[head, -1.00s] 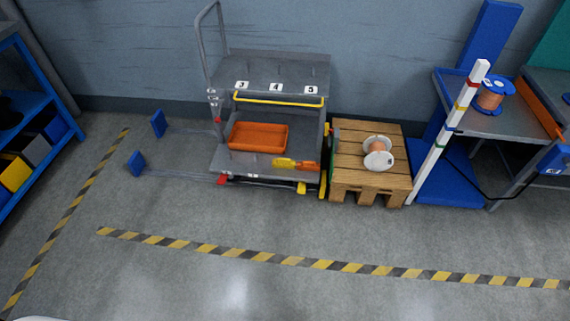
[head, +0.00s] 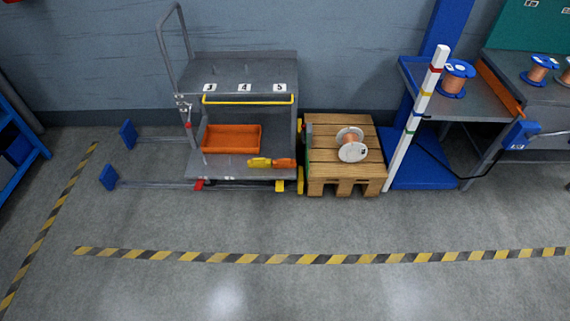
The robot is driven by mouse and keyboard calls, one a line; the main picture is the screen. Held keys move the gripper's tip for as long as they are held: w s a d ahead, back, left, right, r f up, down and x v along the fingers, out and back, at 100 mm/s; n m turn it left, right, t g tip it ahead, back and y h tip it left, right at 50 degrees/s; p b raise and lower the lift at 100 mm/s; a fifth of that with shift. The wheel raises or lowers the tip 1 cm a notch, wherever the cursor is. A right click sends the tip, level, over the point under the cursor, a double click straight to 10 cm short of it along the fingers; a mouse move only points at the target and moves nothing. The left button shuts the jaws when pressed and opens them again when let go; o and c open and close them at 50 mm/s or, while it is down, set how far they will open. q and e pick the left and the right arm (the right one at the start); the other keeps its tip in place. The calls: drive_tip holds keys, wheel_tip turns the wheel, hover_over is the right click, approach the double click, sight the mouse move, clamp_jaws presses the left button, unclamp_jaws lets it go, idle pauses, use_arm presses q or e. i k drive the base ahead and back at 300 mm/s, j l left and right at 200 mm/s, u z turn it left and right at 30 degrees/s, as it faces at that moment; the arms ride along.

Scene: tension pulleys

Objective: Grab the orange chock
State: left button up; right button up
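A small orange chock (head: 285,162) lies on the lower shelf of the grey cart (head: 243,175), near its front right corner. A yellow piece of similar shape (head: 259,162) lies just left of it, seemingly touching it. The cart stands against the far wall, left of centre. Neither of my grippers is in the head view.
An orange tray (head: 231,138) sits on the same shelf. A wooden crate (head: 342,173) with a cable spool (head: 351,146) stands right of the cart. A striped white post (head: 415,120) stands beside the blue bench. Floor in front, crossed by striped tape (head: 300,259), is clear.

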sight(281, 163)
drive_tip(key=i+l+u, duration=0.4)
drive_tip(key=i+l, duration=0.7)
